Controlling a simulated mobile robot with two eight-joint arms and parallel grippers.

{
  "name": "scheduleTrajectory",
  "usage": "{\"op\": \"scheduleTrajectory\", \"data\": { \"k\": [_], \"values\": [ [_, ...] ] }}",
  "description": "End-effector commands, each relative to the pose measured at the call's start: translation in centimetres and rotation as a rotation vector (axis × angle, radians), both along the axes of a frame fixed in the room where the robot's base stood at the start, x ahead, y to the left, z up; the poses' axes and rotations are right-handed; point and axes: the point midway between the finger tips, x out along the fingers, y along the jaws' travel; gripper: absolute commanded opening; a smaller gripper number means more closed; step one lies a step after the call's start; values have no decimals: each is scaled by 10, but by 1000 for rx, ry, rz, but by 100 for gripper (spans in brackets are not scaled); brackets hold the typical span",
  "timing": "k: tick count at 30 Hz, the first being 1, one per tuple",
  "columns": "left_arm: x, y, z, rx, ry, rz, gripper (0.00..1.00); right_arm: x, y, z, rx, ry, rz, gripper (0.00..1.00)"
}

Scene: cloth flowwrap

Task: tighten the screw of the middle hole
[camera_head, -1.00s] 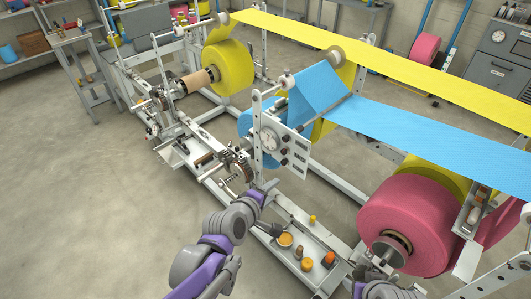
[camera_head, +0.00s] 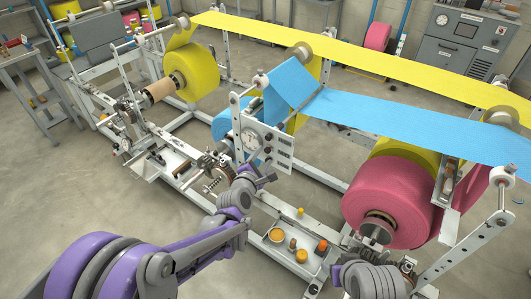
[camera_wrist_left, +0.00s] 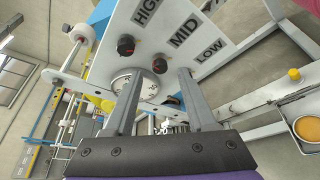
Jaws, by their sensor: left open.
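The pale panel (camera_head: 279,150) stands upright on the machine's frame and carries a round dial and dark screw knobs. In the left wrist view the panel (camera_wrist_left: 178,18) reads HIGH, MID and LOW. One black knob (camera_wrist_left: 126,45) is beside HIGH and another (camera_wrist_left: 160,66) is beside MID. The place beside LOW is partly hidden by a finger. My left gripper (camera_head: 268,177) is open just in front of the panel's lower part. In its wrist view the fingers (camera_wrist_left: 160,100) are apart with the MID knob between and beyond them. My right gripper (camera_head: 408,265) is low at right, its jaws unclear.
The dial (camera_wrist_left: 134,84) is partly behind the left finger. A tray (camera_head: 265,250) with orange and yellow pots is below right of my left arm. A pink roll (camera_head: 390,195) stands at right; a blue sheet (camera_head: 400,125) runs above it. Open floor lies at left.

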Motion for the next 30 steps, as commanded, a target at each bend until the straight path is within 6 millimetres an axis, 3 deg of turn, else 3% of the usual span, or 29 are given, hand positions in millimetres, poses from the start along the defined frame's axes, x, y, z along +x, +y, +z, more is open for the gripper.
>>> {"op": "scheduleTrajectory", "data": {
  "k": [7,18,27,30],
  "values": [
    [28,-10,-7,1,0,0,56,2,0,4,0,-3,0,59],
    [32,-11,-9,0,1,-1,55,2,0,4,0,-4,0,59],
    [32,-11,-9,1,0,-1,1,2,0,5,0,-4,0,59],
    [32,-11,-9,1,0,-1,0,2,0,5,0,-4,0,59]
  ]
}}
